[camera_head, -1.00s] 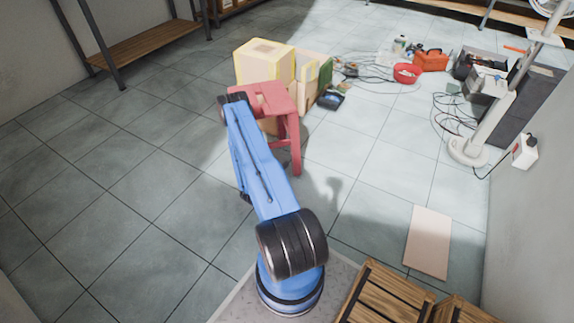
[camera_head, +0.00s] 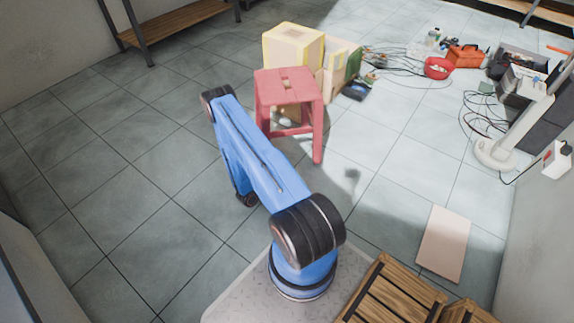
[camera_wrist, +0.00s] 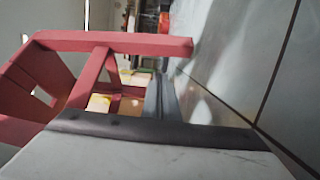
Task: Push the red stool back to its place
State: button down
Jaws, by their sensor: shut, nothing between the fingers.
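The red stool (camera_head: 288,85) stands upright on the tiled floor in the head view, in front of the cardboard boxes. My gripper (camera_wrist: 161,97) shows there as a dark grey shape, shut and empty, pointing toward the stool's frame. Whether it touches the stool cannot be told. In the head view the gripper is hidden behind my arm.
Yellow-edged boxes (camera_head: 293,46) stand just behind the stool. Cables, a red bowl (camera_head: 438,68) and an orange toolbox (camera_head: 466,56) lie at the back right. Wooden crates (camera_head: 392,294) and a flat board (camera_head: 444,243) are at the lower right. The left floor is clear.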

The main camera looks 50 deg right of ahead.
jog(key=s+a+r+m+g+y, duration=0.2)
jog(key=s+r+m+g+y, duration=0.25)
jog(key=s+g, duration=0.45)
jog(key=s+a+r+m+g+y, duration=0.1)
jog(key=s+r+m+g+y, duration=0.45)
jog(key=s, duration=0.55)
jog(key=s+a+r+m+y, duration=0.2)
jog(key=a+m+y, duration=0.45)
jog(key=y, duration=0.25)
jog(key=s+a+r+m+y, duration=0.1)
jog(key=a+r+m+y, duration=0.1)
jog(key=a+m+y, duration=0.55)
jog(key=w+a+f+m+t+y, duration=0.1)
jog(key=w+a+m+t+y, duration=0.3)
jog(key=w+m+t+y, duration=1.05)
jog(key=w+d+f+m+t+h, duration=0.3)
jog(key=w+d+m+t+h, duration=0.1)
jog(key=d+t+h, duration=0.4)
jog(key=w+d+f+m+t+h, duration=0.2)
jog(key=w+d+m+t+h, duration=0.25)
jog(key=d+t+h, duration=0.4)
jog(key=w+d+t+y, duration=0.1)
jog(key=w+y, duration=0.1)
jog(key=w, duration=0.6)
jog(key=shift+w, duration=0.2)
